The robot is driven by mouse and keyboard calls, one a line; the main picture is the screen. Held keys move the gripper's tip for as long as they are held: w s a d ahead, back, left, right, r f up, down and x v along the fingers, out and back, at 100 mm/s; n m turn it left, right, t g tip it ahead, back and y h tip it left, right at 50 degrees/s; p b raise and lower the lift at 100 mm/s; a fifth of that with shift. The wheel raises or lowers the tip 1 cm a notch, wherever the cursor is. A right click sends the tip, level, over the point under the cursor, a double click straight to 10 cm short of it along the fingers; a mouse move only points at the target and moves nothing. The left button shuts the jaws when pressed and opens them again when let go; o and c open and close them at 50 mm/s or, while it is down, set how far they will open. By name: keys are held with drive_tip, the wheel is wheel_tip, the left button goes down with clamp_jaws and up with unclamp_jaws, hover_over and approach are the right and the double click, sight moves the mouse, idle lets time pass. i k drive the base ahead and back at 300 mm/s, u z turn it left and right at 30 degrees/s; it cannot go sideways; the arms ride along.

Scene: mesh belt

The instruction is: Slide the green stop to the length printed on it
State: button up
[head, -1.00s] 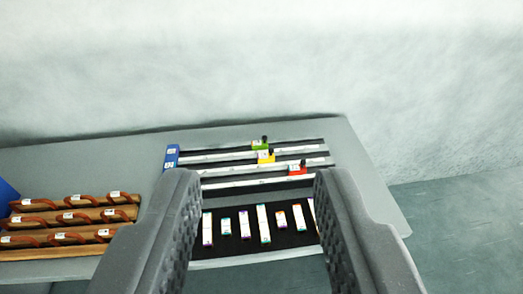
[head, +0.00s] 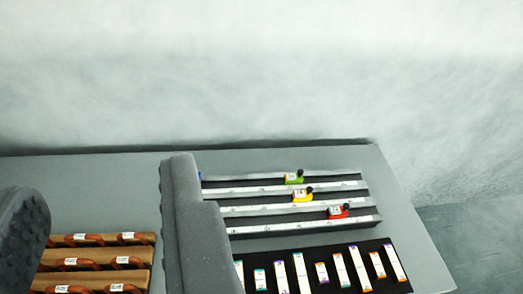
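The green stop (head: 294,178) sits on the farthest of three parallel rails, right of the rail's middle. It has a white label, too small to read, and a dark knob. A yellow stop (head: 302,195) is on the middle rail and a red stop (head: 339,211) on the nearest rail. The rails carry pale scale strips (head: 262,188). My gripper (head: 105,215) is open and empty, its fingers wide apart at the left of the picture. The right finger covers the left ends of the rails. My gripper is apart from the green stop.
A grey table (head: 90,185) carries everything. A black mat (head: 318,283) with several labelled strips lies in front of the rails. A wooden rack (head: 95,254) with several labelled handles stands at the left. A pale wall (head: 260,70) rises behind. The table's right strip is clear.

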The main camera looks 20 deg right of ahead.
sight(289, 179)
drive_tip(key=z, duration=0.05)
drive_tip(key=i, duration=0.9)
drive_tip(key=z, duration=0.45)
